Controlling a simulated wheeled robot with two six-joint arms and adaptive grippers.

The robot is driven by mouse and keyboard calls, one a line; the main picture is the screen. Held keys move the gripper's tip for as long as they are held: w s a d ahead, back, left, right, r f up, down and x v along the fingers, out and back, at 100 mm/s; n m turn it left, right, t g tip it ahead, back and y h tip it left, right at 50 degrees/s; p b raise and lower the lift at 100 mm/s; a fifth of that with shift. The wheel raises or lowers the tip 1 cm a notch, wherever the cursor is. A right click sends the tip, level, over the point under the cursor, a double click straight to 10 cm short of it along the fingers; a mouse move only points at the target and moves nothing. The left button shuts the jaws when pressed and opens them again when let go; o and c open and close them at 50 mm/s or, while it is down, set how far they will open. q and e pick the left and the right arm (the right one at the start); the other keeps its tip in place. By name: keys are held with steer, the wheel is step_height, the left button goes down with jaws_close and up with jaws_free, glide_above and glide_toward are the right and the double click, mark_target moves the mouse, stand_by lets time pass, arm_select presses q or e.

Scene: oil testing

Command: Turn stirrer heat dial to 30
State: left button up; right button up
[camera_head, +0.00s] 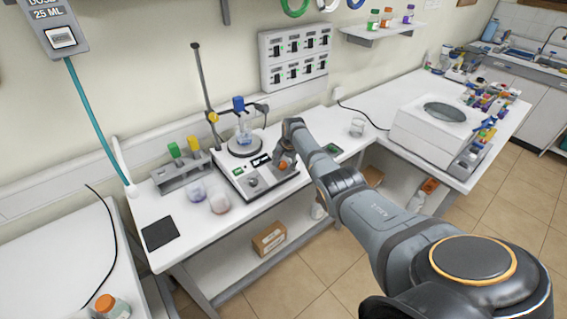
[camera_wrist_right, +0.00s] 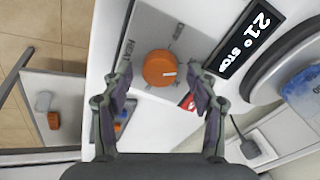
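The stirrer (camera_head: 250,180) stands on the white bench in the head view. Its orange heat dial (camera_head: 283,165) is at the front right of the panel, partly hidden by my right gripper (camera_head: 287,160). In the right wrist view the orange dial (camera_wrist_right: 160,68) has a white pointer mark and lies between the fingertips of my right gripper (camera_wrist_right: 162,85). The fingers are spread, with a gap on both sides of the dial. The display (camera_wrist_right: 252,40) reads 21° and STOP. My left gripper is not in view.
A flask with a blue top (camera_head: 240,120) stands on the stirrer plate. A rack with green and yellow caps (camera_head: 180,170) and two blurred glass vessels are to its left. A dark mat (camera_head: 160,233) lies at the front left. A white machine (camera_head: 435,135) is on the right bench.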

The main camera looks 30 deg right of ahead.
steer(key=shift+r, duration=0.1)
steer(key=v, duration=1.2)
